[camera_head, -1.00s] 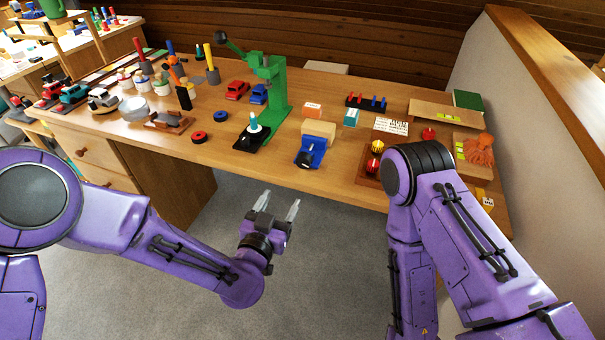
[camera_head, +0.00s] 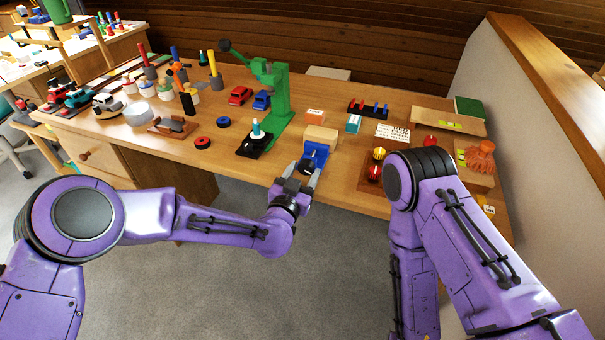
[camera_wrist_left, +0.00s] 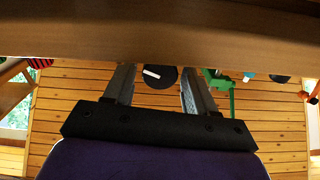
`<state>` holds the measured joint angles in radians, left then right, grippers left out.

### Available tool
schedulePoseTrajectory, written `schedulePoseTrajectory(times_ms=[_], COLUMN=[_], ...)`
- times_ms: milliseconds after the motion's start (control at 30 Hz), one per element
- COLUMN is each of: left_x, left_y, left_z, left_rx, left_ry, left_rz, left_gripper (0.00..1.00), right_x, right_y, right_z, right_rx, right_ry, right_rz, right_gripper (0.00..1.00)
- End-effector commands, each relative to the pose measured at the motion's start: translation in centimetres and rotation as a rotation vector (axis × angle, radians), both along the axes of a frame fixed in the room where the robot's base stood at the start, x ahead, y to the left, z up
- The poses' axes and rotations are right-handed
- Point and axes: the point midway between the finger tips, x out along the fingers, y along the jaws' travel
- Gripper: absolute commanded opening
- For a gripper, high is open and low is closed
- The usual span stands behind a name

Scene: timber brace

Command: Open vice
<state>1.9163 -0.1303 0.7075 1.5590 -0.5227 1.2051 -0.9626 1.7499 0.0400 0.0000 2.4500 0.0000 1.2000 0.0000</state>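The blue vice (camera_head: 315,152) is fixed at the front edge of the workbench, with a pale wooden block (camera_head: 321,135) at its jaws. Its dark round screw end (camera_head: 308,164) faces me. In the left wrist view this shows as a black disc with a white bar (camera_wrist_left: 160,76). My left gripper (camera_head: 303,172) is open just in front of the vice. In the left wrist view the disc appears between its two spread fingers (camera_wrist_left: 158,90); I cannot tell whether they touch it. My right gripper is out of view; only its arm shows.
The bench front edge (camera_wrist_left: 160,42) crosses the top of the left wrist view. Open floor lies below.

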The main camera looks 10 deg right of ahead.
Motion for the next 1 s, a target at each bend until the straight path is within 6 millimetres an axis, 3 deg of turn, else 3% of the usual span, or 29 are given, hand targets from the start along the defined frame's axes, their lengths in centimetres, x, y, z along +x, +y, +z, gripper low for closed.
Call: schedulePoseTrajectory(times_ms=[33,100,133,333,633,967,1000], left_x=[0.0,0.0,0.0,0.0,0.0,-0.1,-0.1], left_y=[0.0,0.0,0.0,0.0,0.0,0.0,0.0], left_z=[0.0,0.0,0.0,-0.2,-0.1,0.0,0.0], left_rx=[0.000,0.000,0.000,-0.056,-0.374,-0.413,-0.412], left_ry=[0.000,0.000,0.000,0.037,0.252,0.280,0.280], left_rz=[0.000,0.000,0.000,0.000,0.000,0.000,0.000], left_gripper=[0.37,0.14,0.10,0.11,0.11,0.11,0.44], right_x=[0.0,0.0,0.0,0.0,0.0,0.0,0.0], right_y=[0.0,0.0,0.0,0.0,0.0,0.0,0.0], right_z=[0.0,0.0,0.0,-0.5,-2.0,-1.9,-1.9], right_rx=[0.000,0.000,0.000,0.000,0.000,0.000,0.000], right_ry=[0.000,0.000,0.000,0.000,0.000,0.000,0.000], right_rz=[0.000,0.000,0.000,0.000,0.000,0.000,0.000], right_gripper=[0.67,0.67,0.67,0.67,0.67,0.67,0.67])
